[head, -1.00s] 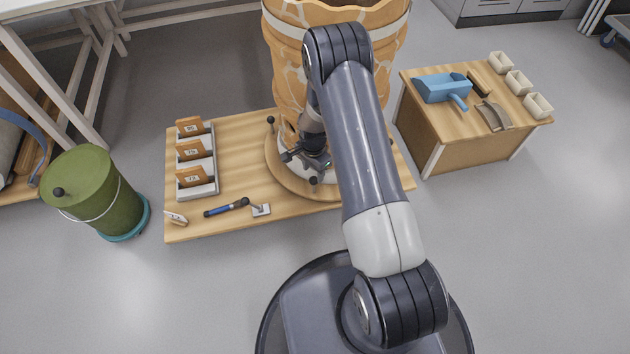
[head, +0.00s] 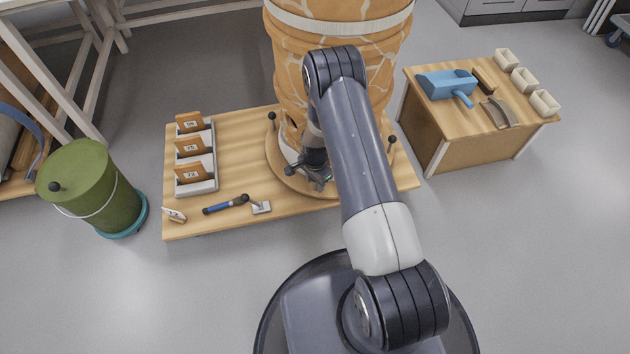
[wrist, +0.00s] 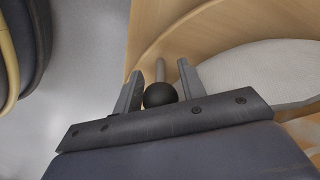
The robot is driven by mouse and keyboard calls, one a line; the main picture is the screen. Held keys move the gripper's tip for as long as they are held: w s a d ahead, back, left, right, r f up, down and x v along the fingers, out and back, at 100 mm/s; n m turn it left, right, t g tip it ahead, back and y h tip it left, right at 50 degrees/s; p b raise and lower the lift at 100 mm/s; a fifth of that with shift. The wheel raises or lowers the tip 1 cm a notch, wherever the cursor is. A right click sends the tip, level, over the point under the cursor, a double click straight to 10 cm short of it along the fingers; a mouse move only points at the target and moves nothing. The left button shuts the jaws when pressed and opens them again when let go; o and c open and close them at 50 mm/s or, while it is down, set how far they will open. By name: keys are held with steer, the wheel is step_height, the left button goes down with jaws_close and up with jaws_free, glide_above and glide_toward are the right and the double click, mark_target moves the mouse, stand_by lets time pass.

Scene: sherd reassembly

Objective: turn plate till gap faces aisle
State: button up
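The plate is a round wooden turntable (head: 275,168) on a low wooden platform, and it also shows in the wrist view (wrist: 205,40). Black ball knobs stand around its rim, one at the left (head: 272,116) and one at the right (head: 392,139). A large orange patched vessel (head: 340,75) stands on it, over a pale base pad (wrist: 265,65). My gripper (head: 321,181) is low at the plate's front edge. In the wrist view its fingers stand apart on either side of a black knob (wrist: 160,95), with slight gaps. I cannot make out the vessel's gap; my arm hides part of the front.
A green bucket (head: 85,185) stands left on the floor. A side table (head: 470,118) with a blue scoop (head: 447,85) is at right.

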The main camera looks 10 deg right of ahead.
jaws_close()
steer(key=shift+a, duration=0.1)
